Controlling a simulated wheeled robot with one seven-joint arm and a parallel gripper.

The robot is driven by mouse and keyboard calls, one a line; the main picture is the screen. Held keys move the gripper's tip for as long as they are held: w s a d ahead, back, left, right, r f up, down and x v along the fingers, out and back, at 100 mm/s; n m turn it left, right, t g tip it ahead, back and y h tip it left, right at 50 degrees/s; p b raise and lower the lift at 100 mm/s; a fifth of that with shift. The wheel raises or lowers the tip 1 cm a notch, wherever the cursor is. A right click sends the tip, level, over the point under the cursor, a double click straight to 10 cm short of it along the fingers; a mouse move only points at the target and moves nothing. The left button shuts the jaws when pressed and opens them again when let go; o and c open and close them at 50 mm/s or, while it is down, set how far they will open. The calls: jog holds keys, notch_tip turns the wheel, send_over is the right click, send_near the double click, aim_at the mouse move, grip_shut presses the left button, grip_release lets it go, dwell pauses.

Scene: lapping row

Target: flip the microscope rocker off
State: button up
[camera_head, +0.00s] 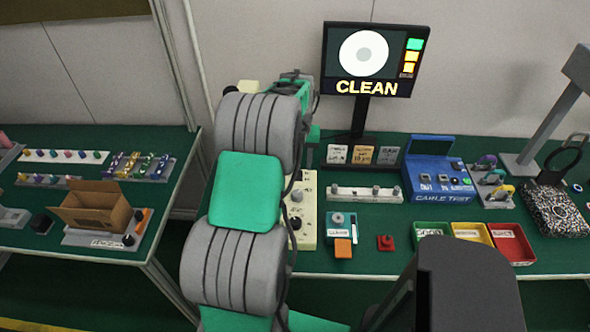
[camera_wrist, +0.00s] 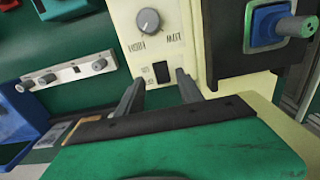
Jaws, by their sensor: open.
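The black microscope rocker (camera_wrist: 161,72) is set in the cream front panel (camera_wrist: 150,47) of the microscope, below a grey round knob (camera_wrist: 148,21). Which way the rocker is tipped is too small to tell. My gripper (camera_wrist: 160,78) is open, its two grey fingers pointing at the panel on either side of the rocker, with nothing between them. Whether the fingers touch the panel is unclear. In the camera_head view, part of the cream microscope base (camera_head: 307,215) shows to the right of my arm, which hides the rest and my gripper.
A monitor (camera_head: 365,55) reading CLEAN stands behind. A rail with knobs (camera_head: 364,195), a blue cable tester (camera_head: 437,170) and coloured trays (camera_head: 510,242) lie to the right. In the wrist view a dark block with a blue fitting (camera_wrist: 268,25) juts out close on the right.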

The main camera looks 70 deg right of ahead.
aim_at(298, 177)
notch_tip(298, 177, down, 4)
jog(key=shift+w+f, duration=0.1)
jog(key=shift+f, duration=0.1)
jog(key=shift+c, duration=0.5)
grip_shut()
